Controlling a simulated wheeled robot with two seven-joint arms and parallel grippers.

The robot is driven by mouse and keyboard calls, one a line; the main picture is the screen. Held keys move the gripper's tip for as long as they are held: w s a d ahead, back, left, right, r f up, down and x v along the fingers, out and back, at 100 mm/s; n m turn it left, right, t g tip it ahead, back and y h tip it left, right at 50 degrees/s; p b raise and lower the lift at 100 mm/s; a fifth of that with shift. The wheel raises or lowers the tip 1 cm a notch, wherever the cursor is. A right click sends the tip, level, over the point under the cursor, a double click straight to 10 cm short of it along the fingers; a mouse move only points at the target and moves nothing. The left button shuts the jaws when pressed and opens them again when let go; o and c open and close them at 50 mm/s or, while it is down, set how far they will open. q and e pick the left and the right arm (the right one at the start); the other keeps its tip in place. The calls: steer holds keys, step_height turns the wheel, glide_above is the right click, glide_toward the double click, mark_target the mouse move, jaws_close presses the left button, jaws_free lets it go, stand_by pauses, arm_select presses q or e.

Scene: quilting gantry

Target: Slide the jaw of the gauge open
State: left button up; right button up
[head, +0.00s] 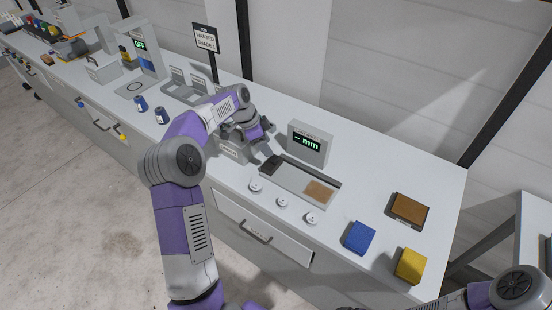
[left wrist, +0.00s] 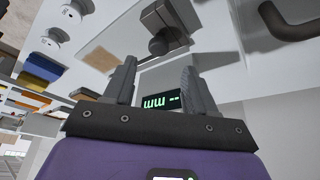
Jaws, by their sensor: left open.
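The gauge has a grey box with a green "-- mm" display (head: 309,145) behind a long shallow bed (head: 297,180). A dark jaw (head: 273,164) sits at the bed's left end, and a brown patch (head: 319,191) lies at its right end. My left gripper (head: 266,127) is open and empty just left of the display box. In the left wrist view its two fingers (left wrist: 158,84) stand apart in front of the display (left wrist: 160,102). The jaw (left wrist: 163,28), with a round dark knob, shows beyond the fingertips, apart from them. My right gripper is out of view.
Several white round knobs (head: 283,202) stand along the bed's front. A blue block (head: 359,238), a yellow block (head: 410,266) and a brown-topped block (head: 409,210) lie to the right. A sign (head: 205,38) and grey trays stand left. Bench space right of the display is clear.

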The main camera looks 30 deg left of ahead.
mark_target(274, 158)
arm_select(q)
steer(key=shift+b+x, duration=0.3)
steer(key=shift+x, duration=3.25)
steer(key=shift+s, duration=0.1)
jaws_close()
